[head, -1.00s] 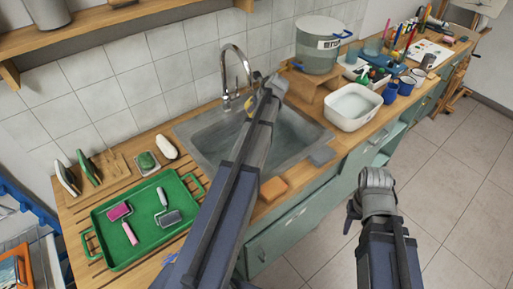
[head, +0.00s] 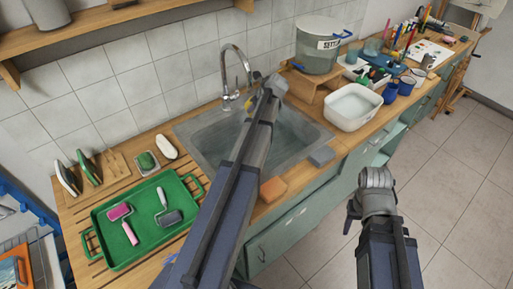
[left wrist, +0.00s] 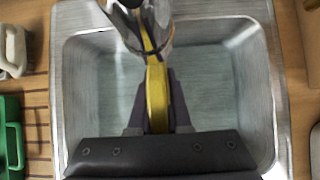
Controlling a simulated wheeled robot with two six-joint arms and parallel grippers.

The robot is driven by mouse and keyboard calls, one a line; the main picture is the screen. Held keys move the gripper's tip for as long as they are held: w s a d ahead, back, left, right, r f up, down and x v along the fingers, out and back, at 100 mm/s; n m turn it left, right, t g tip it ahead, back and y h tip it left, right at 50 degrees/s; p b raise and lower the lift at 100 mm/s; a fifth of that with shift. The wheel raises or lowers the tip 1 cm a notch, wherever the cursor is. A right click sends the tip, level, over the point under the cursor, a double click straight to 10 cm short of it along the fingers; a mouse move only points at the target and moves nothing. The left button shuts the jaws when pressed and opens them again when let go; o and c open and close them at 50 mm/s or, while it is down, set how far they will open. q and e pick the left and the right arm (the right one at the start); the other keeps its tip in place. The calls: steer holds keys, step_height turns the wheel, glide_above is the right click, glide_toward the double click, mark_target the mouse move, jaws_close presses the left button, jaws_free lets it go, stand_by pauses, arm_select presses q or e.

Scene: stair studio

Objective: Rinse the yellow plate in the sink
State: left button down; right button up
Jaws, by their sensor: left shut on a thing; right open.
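The yellow plate (left wrist: 157,98) shows edge-on in the left wrist view, as a narrow upright strip between the fingers of my left gripper (left wrist: 158,84). My left gripper is shut on it, over the grey metal sink (left wrist: 85,110). The chrome faucet (left wrist: 135,18) is close to the plate's far end; I cannot tell whether they touch. In the head view the faucet (head: 236,72) arches over the sink (head: 205,146), and my left arm hides most of the plate. My right gripper (head: 353,214) is open and empty, over the floor in front of the counter.
A green tray (head: 98,240) with paint rollers lies left of the sink. An orange sponge (head: 273,189) and a grey block (head: 321,155) sit at the sink's front edge. A white basin (head: 353,122) and a clear bucket (head: 318,58) stand to the right.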

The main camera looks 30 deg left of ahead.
arm_select(q)
step_height(320, 180, up, 4)
steer(key=p, duration=0.4)
steer(key=shift+r, duration=0.1)
steer(key=shift+a, duration=0.1)
step_height(320, 180, down, 4)
steer(key=b, duration=0.3)
steer(key=shift+a+r, duration=0.1)
steer(key=shift+r, duration=0.35)
